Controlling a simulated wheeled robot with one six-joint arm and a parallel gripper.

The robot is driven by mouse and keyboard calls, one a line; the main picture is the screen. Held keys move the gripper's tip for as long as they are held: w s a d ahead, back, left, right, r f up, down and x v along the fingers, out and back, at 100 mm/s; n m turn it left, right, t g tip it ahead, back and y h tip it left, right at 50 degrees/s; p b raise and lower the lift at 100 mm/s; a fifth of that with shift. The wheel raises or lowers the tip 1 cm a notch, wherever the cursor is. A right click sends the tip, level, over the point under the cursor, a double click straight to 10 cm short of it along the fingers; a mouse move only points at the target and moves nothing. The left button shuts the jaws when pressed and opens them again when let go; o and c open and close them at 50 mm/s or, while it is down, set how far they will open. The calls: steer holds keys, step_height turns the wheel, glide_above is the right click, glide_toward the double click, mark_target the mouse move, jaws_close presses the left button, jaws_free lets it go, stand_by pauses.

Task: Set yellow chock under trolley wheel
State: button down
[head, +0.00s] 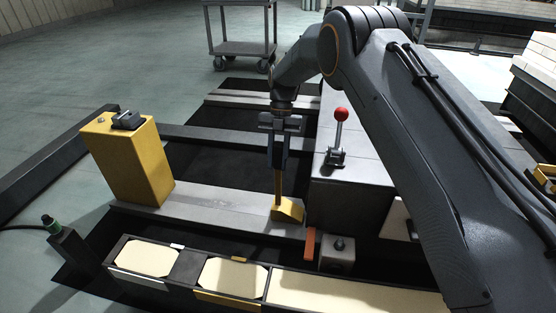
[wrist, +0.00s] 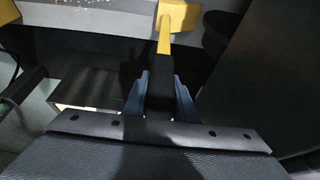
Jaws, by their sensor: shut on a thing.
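The yellow chock (head: 288,210) is a small wedge block with a thin upright yellow handle, low beside the grey rail beam. It also shows at the top of the wrist view (wrist: 178,14). My gripper (head: 278,165) points down and is shut on the handle's dark grip; the blue fingers (wrist: 161,95) sit either side of it. Whether the chock touches the rail cannot be told. A dark rounded shape (wrist: 219,32), possibly a wheel, is just right of the chock in the wrist view, apart from it. A trolley (head: 240,47) with small castor wheels stands at the back.
A yellow box post (head: 130,165) stands left on the grey rail beam (head: 215,208). A red-knobbed lever (head: 340,120) rises from the grey block right of my gripper. A long tray with cream panels (head: 150,258) lies in front. Open floor is at back left.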

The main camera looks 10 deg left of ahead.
steer(key=shift+f, duration=0.1)
stand_by(0.8)
steer(key=c, duration=1.4)
jaws_free()
steer(key=shift+o, duration=0.2)
steer(key=shift+f, duration=0.25)
steer(key=shift+r, duration=0.15)
steer(key=b+v, duration=0.1)
steer(key=v, duration=0.7)
steer(key=shift+b, duration=0.3)
steer(key=p+v, duration=0.2)
steer(key=v, duration=0.5)
steer(key=shift+w+r, duration=0.2)
steer(key=shift+r, duration=0.1)
